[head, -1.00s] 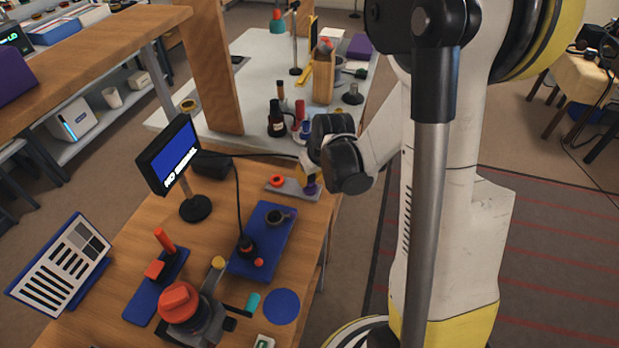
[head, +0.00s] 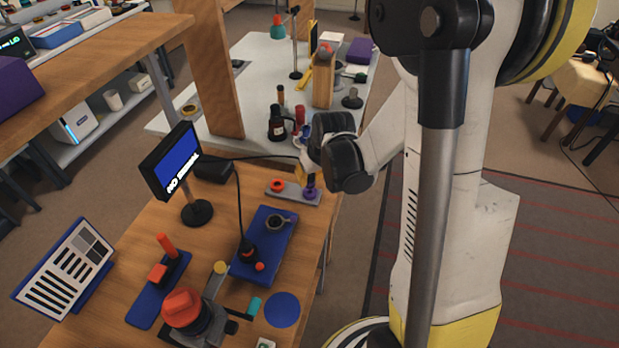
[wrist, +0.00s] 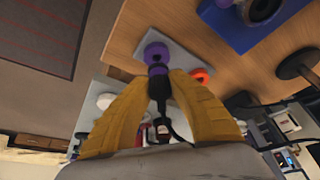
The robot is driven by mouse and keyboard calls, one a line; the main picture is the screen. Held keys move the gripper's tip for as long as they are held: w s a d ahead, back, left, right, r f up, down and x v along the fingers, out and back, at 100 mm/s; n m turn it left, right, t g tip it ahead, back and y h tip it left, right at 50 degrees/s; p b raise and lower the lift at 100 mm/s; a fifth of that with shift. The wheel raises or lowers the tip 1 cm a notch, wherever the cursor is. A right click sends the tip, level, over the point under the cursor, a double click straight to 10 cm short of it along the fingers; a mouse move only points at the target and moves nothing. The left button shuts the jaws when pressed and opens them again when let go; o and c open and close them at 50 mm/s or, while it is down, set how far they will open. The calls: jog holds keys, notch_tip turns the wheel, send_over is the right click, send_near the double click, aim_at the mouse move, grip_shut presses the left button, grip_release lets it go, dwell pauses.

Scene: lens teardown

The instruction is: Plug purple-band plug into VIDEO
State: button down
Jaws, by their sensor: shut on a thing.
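My gripper (wrist: 158,105) is shut on the purple-band plug (wrist: 158,87), a black plug with a purple band near its tip. In the wrist view the tip points at the purple socket (wrist: 155,50) on a grey strip (wrist: 133,34). I cannot tell whether tip and socket touch. An orange socket (wrist: 200,76) is beside it. In the head view the strip (head: 295,195) lies at the table's far right edge, with the orange socket (head: 277,185) left and the purple socket (head: 311,193) right, just below my gripper (head: 308,172). No VIDEO label is readable.
A screen (head: 172,160) reads NO SIGNAL. A black cable runs from a black box (head: 213,168) toward my gripper. A blue tray (head: 265,235) with black parts lies nearer. A second, white table (head: 245,120) with bottles stands behind my gripper.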

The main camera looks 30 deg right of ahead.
jog(key=shift+r+p, duration=1)
jog(key=shift+r, duration=0.5)
